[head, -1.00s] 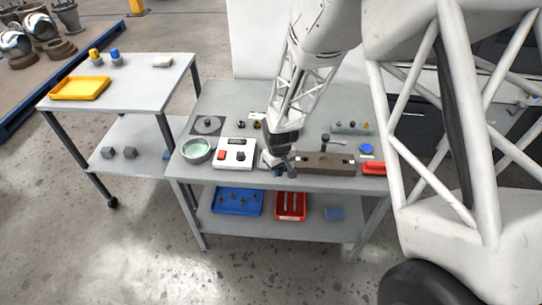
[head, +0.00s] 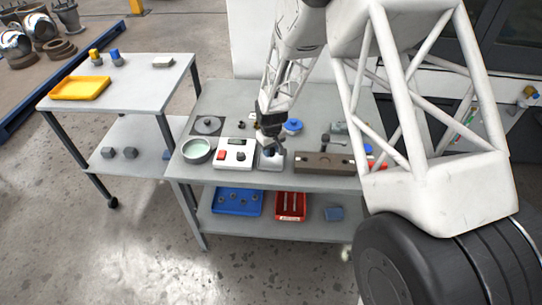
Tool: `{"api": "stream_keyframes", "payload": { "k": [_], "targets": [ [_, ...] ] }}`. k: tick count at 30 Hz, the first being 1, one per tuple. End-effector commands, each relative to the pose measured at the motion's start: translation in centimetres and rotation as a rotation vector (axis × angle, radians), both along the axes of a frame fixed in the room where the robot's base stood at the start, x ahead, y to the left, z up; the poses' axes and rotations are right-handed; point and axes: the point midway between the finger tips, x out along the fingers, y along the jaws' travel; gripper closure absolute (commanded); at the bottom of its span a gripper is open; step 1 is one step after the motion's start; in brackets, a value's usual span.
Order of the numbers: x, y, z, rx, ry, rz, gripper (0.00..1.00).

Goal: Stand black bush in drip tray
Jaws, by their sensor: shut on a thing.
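My gripper (head: 269,143) points down over the workbench, just right of the white control box. It is shut on a small dark thing, which appears to be the black bush (head: 269,152); the fingers hide much of it. Directly below is a small grey square tray (head: 264,167), which looks like the drip tray. The bush is over or inside this tray; I cannot tell whether it touches the bottom. The bush looks roughly upright.
A brown block with holes (head: 323,163) is close on the right. A blue round part (head: 292,126) lies behind. A yellow tray (head: 80,88) sits on the left cart.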

Motion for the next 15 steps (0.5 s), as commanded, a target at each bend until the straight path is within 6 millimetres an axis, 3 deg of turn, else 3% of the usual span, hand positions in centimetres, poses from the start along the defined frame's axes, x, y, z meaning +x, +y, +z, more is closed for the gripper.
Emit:
{"api": "stream_keyframes", "payload": {
  "k": [8, 15],
  "targets": [
    [0.0, 0.0, -0.3, 0.0, 0.0, 0.0, 0.91],
    [0.0, 0.0, -2.6, -0.001, 0.001, 0.0, 0.91]
  ]
}}
